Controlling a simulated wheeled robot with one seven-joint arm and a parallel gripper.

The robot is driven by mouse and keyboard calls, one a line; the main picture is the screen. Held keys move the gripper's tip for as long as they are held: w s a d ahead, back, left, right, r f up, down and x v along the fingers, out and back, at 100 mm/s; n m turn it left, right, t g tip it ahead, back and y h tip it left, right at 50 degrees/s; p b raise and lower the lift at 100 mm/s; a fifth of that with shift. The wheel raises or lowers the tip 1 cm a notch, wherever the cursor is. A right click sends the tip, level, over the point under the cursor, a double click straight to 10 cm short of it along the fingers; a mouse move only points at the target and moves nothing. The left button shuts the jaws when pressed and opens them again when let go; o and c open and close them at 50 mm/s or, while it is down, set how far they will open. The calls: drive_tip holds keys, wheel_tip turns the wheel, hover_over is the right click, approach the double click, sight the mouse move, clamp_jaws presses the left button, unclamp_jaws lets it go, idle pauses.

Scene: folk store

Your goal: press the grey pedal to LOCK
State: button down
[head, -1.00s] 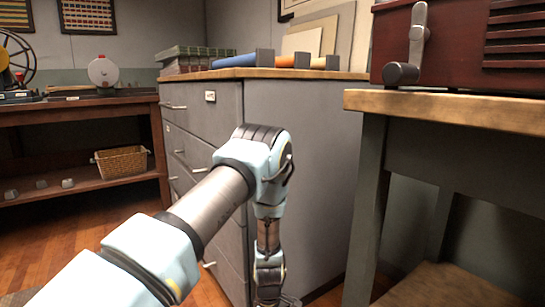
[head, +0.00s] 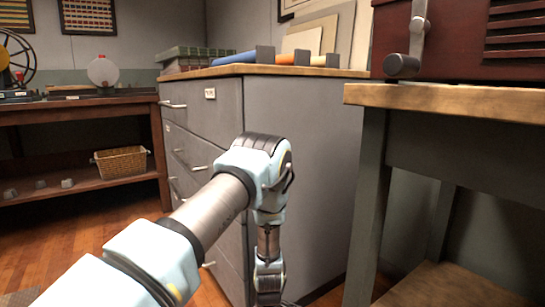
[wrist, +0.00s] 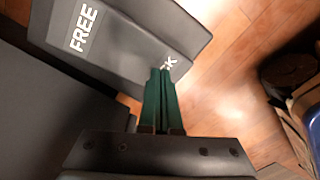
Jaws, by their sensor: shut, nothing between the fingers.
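The grey pedal (wrist: 130,42) is in the upper left of the wrist view, a dark tilted plate. White letters FREE show at its left end, and "CK" shows at its right end by my fingertips. My gripper (wrist: 160,72) has its two green fingers shut together and empty. The fingertips overlap the pedal's lettered end and hide the start of that word. I cannot tell whether they touch it. In the head view the pedal and my fingertips are out of sight, and my arm reaches down in front of a grey cabinet.
The grey drawer cabinet (head: 300,180) stands behind my arm. A wooden-topped bench (head: 450,97) with a red box (head: 450,45) is at right. A dark flat panel (wrist: 45,115) lies left of my gripper in the wrist view. Wooden floor (wrist: 235,60) is open to the right.

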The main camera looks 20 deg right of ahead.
drive_tip(key=shift+r, duration=0.1)
wheel_tip(320, 180, up, 9)
drive_tip(key=p, duration=0.7)
idle(0.4)
drive_tip(key=w+a+r+m, duration=0.25)
drive_tip(key=a+r, duration=0.45)
drive_tip(key=r, duration=0.4)
drive_tip(key=w+a+r+m, duration=0.25)
drive_tip(key=a+r, duration=0.45)
drive_tip(key=r, duration=0.5)
drive_tip(key=s+a+r+m+t, duration=0.1)
drive_tip(key=s+a+r+m, duration=0.1)
drive_tip(key=s+a+r, duration=0.45)
drive_tip(key=s+a+r+m+t, duration=0.1)
drive_tip(key=s+a+r+m, duration=0.15)
drive_tip(key=a+r, duration=0.6)
wheel_tip(320, 180, up, 32)
drive_tip(key=a+p, duration=0.1)
drive_tip(key=p, duration=3.3)
drive_tip(key=shift+a+p, duration=0.15)
drive_tip(key=shift+p, duration=0.15)
